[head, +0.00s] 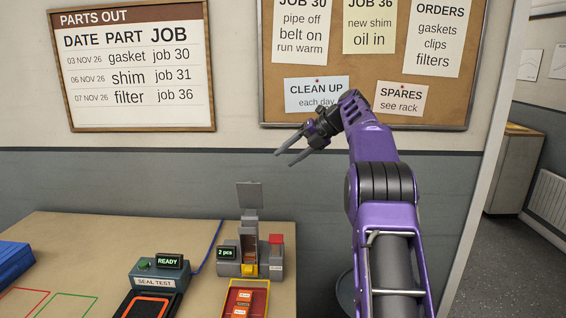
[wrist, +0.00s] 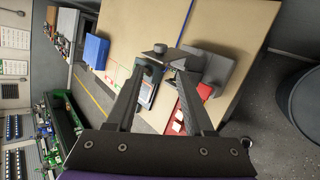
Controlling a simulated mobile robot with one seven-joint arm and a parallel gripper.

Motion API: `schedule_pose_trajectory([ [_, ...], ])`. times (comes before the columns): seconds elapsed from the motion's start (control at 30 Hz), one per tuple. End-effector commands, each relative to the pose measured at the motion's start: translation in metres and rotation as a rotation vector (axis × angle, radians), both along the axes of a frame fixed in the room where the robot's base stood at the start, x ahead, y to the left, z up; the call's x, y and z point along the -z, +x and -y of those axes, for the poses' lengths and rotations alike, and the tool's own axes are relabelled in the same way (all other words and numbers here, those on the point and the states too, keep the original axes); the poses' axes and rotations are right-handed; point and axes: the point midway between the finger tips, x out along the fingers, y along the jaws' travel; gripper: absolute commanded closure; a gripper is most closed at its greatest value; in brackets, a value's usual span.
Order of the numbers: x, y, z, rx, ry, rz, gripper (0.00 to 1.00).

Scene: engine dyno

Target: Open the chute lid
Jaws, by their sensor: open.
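The grey chute unit (head: 250,228) stands on the tan bench, with a small display reading "2 pcs" on its left. A flat grey plate (head: 249,195), apparently the chute lid, stands upright at the top of the unit, so the lid looks raised. My gripper (head: 284,158) is open and empty, in the air above and a little right of the plate, apart from it. In the wrist view my open fingers (wrist: 166,68) point toward the bench. A grey body (wrist: 228,70) lies partly behind the right finger there.
A red and yellow tray (head: 247,297) with orange packets sits in front of the chute. A red-topped block (head: 276,246) is at its right. A seal tester (head: 159,273) reading "READY" and a blue bin (head: 14,263) are left. The bench's back left is clear.

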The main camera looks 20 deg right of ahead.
Motion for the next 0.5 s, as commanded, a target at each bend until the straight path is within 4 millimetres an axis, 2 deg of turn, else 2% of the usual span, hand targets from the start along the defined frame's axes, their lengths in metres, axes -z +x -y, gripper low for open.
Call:
schedule_pose_trajectory([
  [0.03, 0.005, -0.001, -0.001, -0.007, 0.017, 0.003, 0.58],
  [0.27, 0.034, -0.01, -0.016, -0.084, 0.235, 0.099, 1.0],
  [0.5, 0.057, -0.023, -0.035, -0.089, 0.515, 0.279, 1.0],
])
